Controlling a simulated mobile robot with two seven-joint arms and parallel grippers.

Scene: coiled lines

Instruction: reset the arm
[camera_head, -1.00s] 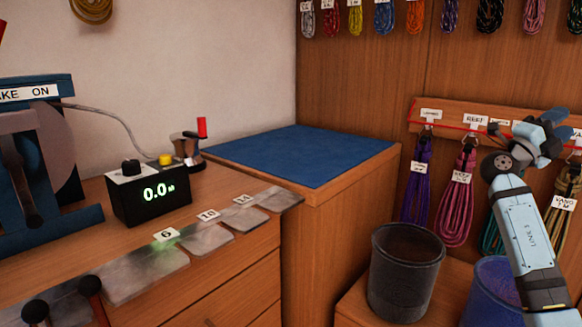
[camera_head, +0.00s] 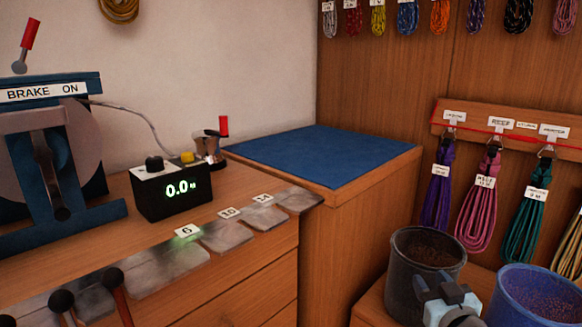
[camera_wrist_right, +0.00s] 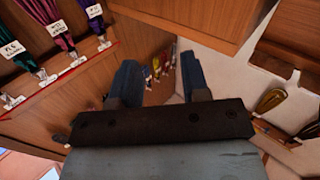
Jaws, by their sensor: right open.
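My right gripper (camera_wrist_right: 160,78) shows in the wrist view with its two dark blue fingers apart and nothing between them. In the head view only a grey and black part of my right arm (camera_head: 448,306) shows at the bottom right, in front of the dark bin. My left gripper is not in view.
A dark bin (camera_head: 400,285) and a blue bin (camera_head: 512,309) stand low at right. Coiled lines hang on a rail (camera_head: 500,128) above them. A blue-topped cabinet (camera_head: 330,155), a display box (camera_head: 170,190) and a brake stand (camera_head: 45,150) are left. The blue top is clear.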

